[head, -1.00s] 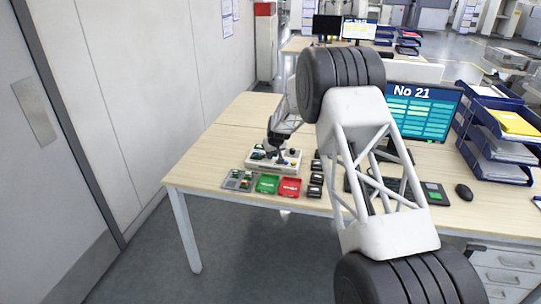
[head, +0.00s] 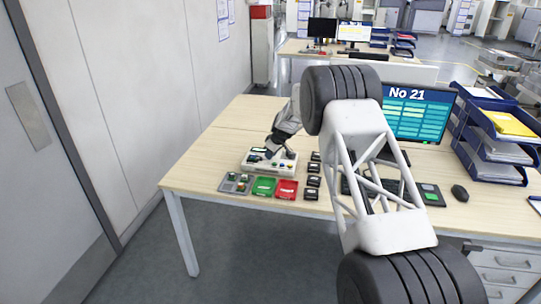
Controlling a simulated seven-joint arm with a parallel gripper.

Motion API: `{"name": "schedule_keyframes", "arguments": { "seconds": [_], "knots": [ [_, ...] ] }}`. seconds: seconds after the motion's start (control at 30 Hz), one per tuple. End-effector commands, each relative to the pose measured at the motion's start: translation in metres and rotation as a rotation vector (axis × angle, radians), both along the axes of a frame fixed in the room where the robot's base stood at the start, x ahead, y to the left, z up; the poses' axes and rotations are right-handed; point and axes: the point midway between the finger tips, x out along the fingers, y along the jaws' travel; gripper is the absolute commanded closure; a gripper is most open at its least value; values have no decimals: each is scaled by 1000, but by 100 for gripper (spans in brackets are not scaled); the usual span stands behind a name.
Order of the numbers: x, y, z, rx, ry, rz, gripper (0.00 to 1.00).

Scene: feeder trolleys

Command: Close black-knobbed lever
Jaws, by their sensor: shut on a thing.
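A pale fixture box (head: 257,165) with small coloured parts and levers on top sits on the wooden table, left of the monitor. My gripper (head: 270,153) is over the back middle of this box, tilted, with its dark fingers down at the box top. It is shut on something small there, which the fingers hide. The black-knobbed lever cannot be made out clearly at this size.
In front of the box lie a grey tray with parts (head: 236,183), a green tray (head: 264,187) and a red tray (head: 287,190). Several small black blocks (head: 313,181) stand in a row to the right. A monitor (head: 416,115), mouse (head: 459,192) and blue letter trays (head: 492,170) are further right.

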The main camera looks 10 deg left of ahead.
Motion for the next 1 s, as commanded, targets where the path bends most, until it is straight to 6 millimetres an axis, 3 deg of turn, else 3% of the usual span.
{"name": "schedule_keyframes", "arguments": {
  "seconds": [0.4, 0.43, 0.6, 1.0],
  "knots": [
    [1, 0, 0, 0, -2, 8, 100],
    [1, 0, 0, 0, -2, 8, 76],
    [1, 0, 0, 0, -1, 7, 53],
    [0, -1, 3, 0, -1, 7, 53]
  ]
}}
